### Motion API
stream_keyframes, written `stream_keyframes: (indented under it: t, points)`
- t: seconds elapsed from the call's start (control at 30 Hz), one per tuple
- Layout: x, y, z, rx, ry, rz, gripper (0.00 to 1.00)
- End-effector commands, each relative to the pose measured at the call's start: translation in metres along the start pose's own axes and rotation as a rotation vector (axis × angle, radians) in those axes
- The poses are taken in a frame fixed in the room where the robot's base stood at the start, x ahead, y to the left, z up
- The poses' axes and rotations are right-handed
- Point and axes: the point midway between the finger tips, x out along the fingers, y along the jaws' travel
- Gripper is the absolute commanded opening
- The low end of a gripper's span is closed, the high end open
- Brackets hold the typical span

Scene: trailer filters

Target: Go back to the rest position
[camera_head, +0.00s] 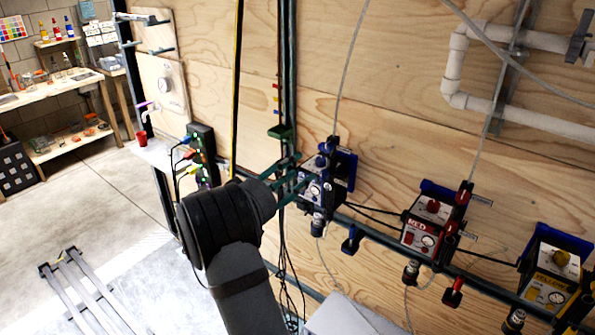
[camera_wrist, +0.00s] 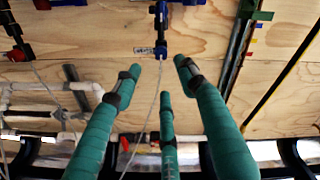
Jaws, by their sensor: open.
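My gripper (camera_head: 288,184) reaches toward the plywood wall in the head view, just left of a blue-and-white filter unit (camera_head: 316,192). Its green fingers overlap the unit's left edge there, and I cannot tell whether they touch it. In the wrist view my gripper (camera_wrist: 158,78) shows several green-wrapped fingers spread apart with nothing between them. A blue fitting (camera_wrist: 161,47) with a small label sits on the plywood beyond the fingertips. My dark forearm hides part of the wall and floor in the head view.
A red filter unit (camera_head: 424,232) and a yellow one (camera_head: 553,277) hang further right along the rail. White pipes (camera_head: 455,70) run at upper right. A black power strip (camera_head: 203,155) is left of my arm. A workbench (camera_head: 60,90) stands far left; the floor (camera_head: 100,205) there is mostly open.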

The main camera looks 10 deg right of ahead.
Motion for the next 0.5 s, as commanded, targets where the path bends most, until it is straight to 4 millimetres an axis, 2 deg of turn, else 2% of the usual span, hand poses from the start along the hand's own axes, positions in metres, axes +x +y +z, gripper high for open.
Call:
stream_keyframes:
  t: [0.17,0.27,0.5]
  points:
    - [0.004,0.000,0.000,0.001,-0.001,0.001,0.41]
    - [0.013,0.001,0.000,0.001,-0.001,0.002,0.41]
    - [0.056,0.001,0.000,0.002,-0.001,0.003,0.41]
